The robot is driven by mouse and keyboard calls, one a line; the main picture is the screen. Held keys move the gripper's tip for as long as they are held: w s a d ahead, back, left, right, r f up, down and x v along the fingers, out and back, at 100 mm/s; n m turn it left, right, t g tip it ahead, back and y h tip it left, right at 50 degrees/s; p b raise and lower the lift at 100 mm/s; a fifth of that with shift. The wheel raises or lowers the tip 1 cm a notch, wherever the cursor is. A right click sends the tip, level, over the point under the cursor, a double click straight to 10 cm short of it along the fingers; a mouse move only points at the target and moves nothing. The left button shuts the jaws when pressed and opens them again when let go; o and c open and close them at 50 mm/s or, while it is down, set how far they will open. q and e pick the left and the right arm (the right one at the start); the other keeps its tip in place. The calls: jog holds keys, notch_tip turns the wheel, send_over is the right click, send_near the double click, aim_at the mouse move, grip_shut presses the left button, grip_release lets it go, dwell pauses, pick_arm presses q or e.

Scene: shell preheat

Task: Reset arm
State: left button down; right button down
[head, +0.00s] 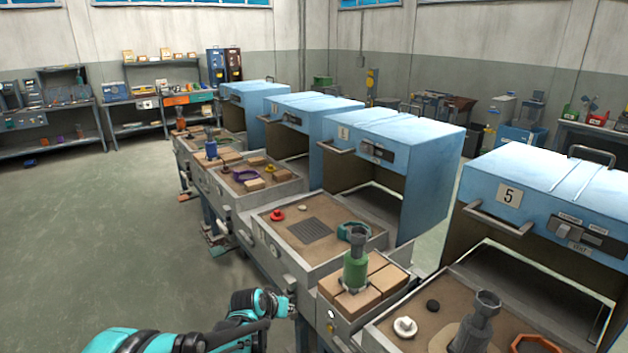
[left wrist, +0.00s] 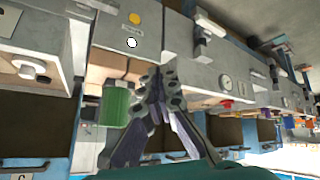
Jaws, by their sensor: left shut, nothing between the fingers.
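My left gripper (head: 290,304) is at the end of my teal arm, low in front of the bench row in the head view. Its fingers (left wrist: 158,78) are together and empty in the left wrist view. Just right of it in the head view is a grey bench front with a small white button (head: 331,315), which also shows in the tilted left wrist view (left wrist: 131,42). I cannot tell whether the fingers touch the bench. My right gripper is in neither view.
A green fixture (head: 356,265) stands on tan blocks above the bench front. Blue hoods (head: 394,140) line the row, the nearest marked 5 (head: 508,195). A grey fixture (head: 475,325) and an orange ring (head: 535,342) sit at lower right. The floor (head: 110,235) to the left is clear.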

pick_arm(q)
jog(key=s+a+r+n+y, duration=0.1)
jog(key=s+a+r, duration=0.2)
jog(key=s+r, duration=0.35)
jog(key=s+a+r+y, duration=0.15)
jog(key=s+r, duration=0.25)
jog(key=s, duration=0.5)
jog(key=s+a, duration=0.2)
jog(key=s, duration=0.6)
jog(key=s+a+n, duration=0.1)
jog(key=s+a, duration=0.2)
jog(key=s, duration=0.5)
jog(key=shift+s+a+f+y, duration=0.25)
jog(key=shift+s+a+y, duration=0.05)
jog(key=shift+s+y, duration=0.15)
jog(key=shift+w+d, duration=0.15)
